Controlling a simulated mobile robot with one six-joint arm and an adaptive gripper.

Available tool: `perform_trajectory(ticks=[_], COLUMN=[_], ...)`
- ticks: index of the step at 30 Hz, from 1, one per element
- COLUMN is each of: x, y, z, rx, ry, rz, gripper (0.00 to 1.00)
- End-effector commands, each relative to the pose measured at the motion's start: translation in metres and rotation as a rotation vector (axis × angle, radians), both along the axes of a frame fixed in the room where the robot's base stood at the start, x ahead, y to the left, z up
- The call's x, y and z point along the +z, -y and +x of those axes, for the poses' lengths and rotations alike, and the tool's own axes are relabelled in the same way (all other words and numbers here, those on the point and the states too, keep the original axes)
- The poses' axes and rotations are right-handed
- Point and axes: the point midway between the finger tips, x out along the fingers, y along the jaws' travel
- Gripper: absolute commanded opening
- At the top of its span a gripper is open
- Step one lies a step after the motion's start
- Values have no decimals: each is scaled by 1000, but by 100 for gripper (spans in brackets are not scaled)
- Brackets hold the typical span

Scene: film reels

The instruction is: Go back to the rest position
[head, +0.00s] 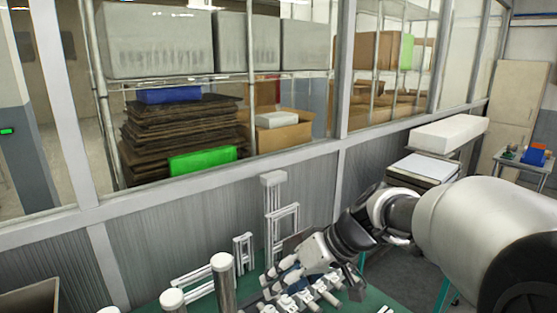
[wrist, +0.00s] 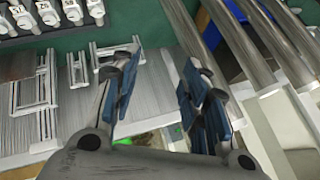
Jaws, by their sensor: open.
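My gripper (head: 283,268) is in the lower middle of the head view, at the end of my arm, which reaches in from the right. It is over or near the green table top (head: 398,294); its exact height is hard to tell. In the wrist view my gripper (wrist: 160,72) shows two fingers with blue pads, spread apart. Nothing shows held between them.
White metal frames (head: 283,226) and thick round posts (head: 223,283) stand on the table close to my gripper. Small white parts (head: 306,299) lie just below it. A dark rack of white labelled pieces (wrist: 48,12) shows in the wrist view. A windowed wall (head: 190,237) stands behind.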

Motion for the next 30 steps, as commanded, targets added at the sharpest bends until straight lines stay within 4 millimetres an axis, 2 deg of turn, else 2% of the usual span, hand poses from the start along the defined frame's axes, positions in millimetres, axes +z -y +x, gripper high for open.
perform_trajectory(ticks=[1,3,9,12,15,18,21,30], x=[4,4,-7,-18,-28,-36,-40,-41], y=[7,20,63,86,105,119,127,130], z=[-25,-58,-146,-181,-207,-223,-231,-233], rx=[-28,-81,-271,-375,-466,-532,-570,-584], ry=[-11,-35,-58,-44,-23,-3,9,11], rz=[-45,-112,-291,-364,-416,-450,-465,-471], gripper=[41,41,41,41,41,41,41,41])
